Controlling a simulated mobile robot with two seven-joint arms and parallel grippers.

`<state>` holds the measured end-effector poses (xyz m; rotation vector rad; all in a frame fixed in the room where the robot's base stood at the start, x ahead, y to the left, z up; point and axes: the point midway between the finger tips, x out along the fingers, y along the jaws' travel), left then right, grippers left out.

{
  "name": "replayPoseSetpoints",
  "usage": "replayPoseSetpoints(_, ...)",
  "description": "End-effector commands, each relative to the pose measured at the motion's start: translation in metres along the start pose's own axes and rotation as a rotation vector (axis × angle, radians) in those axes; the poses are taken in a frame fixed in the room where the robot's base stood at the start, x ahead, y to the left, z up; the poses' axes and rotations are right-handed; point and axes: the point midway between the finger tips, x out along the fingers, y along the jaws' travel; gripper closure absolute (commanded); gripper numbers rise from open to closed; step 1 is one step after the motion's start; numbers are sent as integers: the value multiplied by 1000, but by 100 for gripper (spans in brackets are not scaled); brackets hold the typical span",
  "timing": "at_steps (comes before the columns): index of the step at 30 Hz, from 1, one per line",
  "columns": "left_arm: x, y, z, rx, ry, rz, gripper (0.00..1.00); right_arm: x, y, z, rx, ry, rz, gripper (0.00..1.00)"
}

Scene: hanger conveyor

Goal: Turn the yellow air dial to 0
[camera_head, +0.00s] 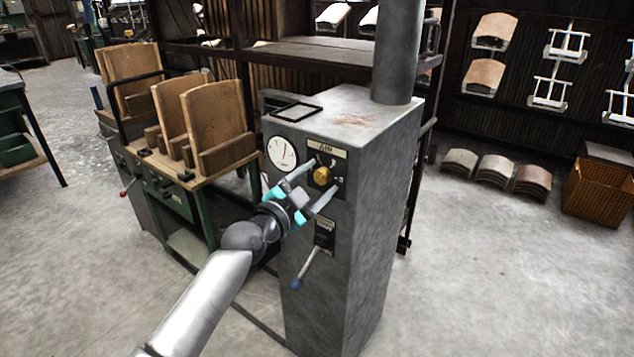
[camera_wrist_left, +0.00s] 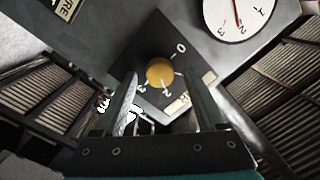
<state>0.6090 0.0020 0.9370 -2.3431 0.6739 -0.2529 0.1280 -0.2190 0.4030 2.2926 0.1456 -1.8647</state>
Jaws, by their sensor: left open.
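The yellow air dial (camera_head: 321,176) is a round knob on a dark plate on the front of the grey machine cabinet (camera_head: 362,215), below an AIR label. In the left wrist view the dial (camera_wrist_left: 160,72) has a white 0 at its upper right and a 2 and a 3 on its lower side. Its setting is too small to read surely. My left gripper (camera_head: 323,175) is open in front of the dial. In the left wrist view its fingers (camera_wrist_left: 157,80) stand on either side of the dial; contact cannot be told. My right gripper is not in view.
A round white gauge (camera_head: 282,153) sits left of the dial; it also shows in the wrist view (camera_wrist_left: 236,14). Below is a lever with a blue knob (camera_head: 297,284). A green bench with wooden boards (camera_head: 215,118) stands left. Open floor lies right of the cabinet.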

Motion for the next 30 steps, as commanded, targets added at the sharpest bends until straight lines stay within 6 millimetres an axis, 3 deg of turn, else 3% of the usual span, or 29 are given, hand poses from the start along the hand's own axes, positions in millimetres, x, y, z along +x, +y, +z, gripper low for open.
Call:
replayPoseSetpoints(5,0,0,0,0,0,0,29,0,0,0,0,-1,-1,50)
replayPoseSetpoints(24,0,0,0,-1,0,-1,100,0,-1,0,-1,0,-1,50)
replayPoseSetpoints(30,0,0,0,-2,-1,0,100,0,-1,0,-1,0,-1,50)
